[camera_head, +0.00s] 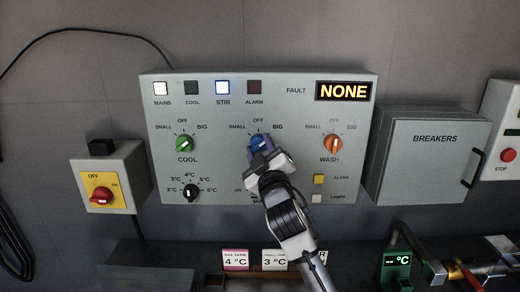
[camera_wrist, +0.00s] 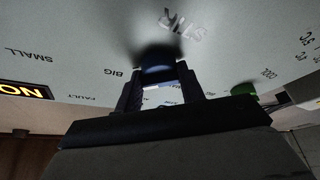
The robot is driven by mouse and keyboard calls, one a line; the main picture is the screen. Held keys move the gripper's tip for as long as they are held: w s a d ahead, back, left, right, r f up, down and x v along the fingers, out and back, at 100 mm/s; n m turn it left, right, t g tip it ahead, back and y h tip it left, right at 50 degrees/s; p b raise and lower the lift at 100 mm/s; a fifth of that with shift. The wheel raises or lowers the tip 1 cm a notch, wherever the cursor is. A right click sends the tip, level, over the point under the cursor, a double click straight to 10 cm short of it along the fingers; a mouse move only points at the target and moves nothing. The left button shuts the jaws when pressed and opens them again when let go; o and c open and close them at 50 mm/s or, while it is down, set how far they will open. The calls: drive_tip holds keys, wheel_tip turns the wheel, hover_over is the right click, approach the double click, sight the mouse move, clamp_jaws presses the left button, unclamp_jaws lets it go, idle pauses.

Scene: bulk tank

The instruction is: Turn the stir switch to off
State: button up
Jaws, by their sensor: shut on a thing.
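The stir switch is a blue rotary knob (camera_head: 257,142) in the middle of the grey control panel, with OFF above it, SMALL to the left and BIG to the right. My gripper (camera_head: 264,151) comes from below and is shut on the knob. In the wrist view, the blue knob (camera_wrist: 158,66) sits between the two dark fingers of my gripper (camera_wrist: 161,84), with STIR printed beside it. The gripper hides the lower part of the knob, and I cannot tell which mark it points to.
The green COOL knob (camera_head: 186,143) is to the left and the orange WASH knob (camera_head: 332,143) to the right. A black temperature knob (camera_head: 191,192) is lower left. The fault display (camera_head: 343,91) reads NONE. A breaker box (camera_head: 432,160) stands right of the panel.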

drive_tip(key=shift+f, duration=0.1)
drive_tip(key=n+b, duration=0.1)
drive_tip(key=n, duration=0.1)
drive_tip(key=n+g+y+b, duration=0.1)
drive_tip(key=n+b, duration=0.1)
drive_tip(key=n, duration=0.1)
drive_tip(key=shift+d+g, duration=0.1)
drive_tip(key=shift+g, duration=0.2)
drive_tip(key=n, duration=0.2)
drive_tip(key=n+g, duration=0.1)
drive_tip(key=n, duration=0.1)
drive_tip(key=n+g, duration=0.1)
drive_tip(key=shift+r+n, duration=0.25)
drive_tip(key=shift+n, duration=0.15)
drive_tip(key=o, duration=1)
drive_tip(key=shift+c, duration=0.2)
drive_tip(key=b+v, duration=0.4)
drive_tip(key=v, duration=0.9)
drive_tip(key=shift+s+d+r, duration=0.2)
drive_tip(key=shift+s+d, duration=0.1)
drive_tip(key=shift+s, duration=0.05)
